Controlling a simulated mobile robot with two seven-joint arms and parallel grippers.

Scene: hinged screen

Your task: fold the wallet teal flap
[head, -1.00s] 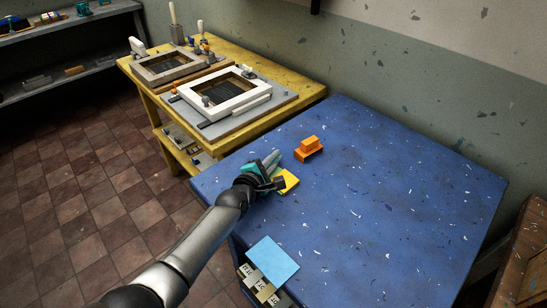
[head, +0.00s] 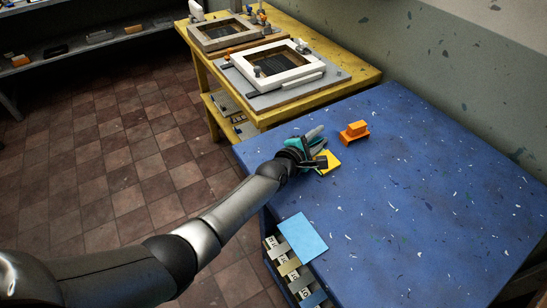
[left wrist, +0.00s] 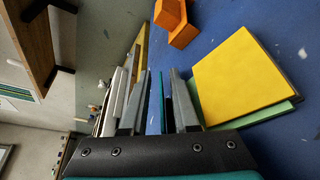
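The wallet (head: 331,160) shows as a small yellow panel on the blue table. In the left wrist view its yellow panel (left wrist: 240,75) lies flat over a pale green layer (left wrist: 268,112) that sticks out along the near edge. My right gripper is out of view.
An orange block piece (head: 354,131) stands behind the wallet. A light blue square (head: 302,237) lies at the table's left edge, above labelled swatches (head: 289,267). A yellow bench (head: 352,88) with framed screens adjoins at the back. The right of the blue table (head: 430,190) is clear.

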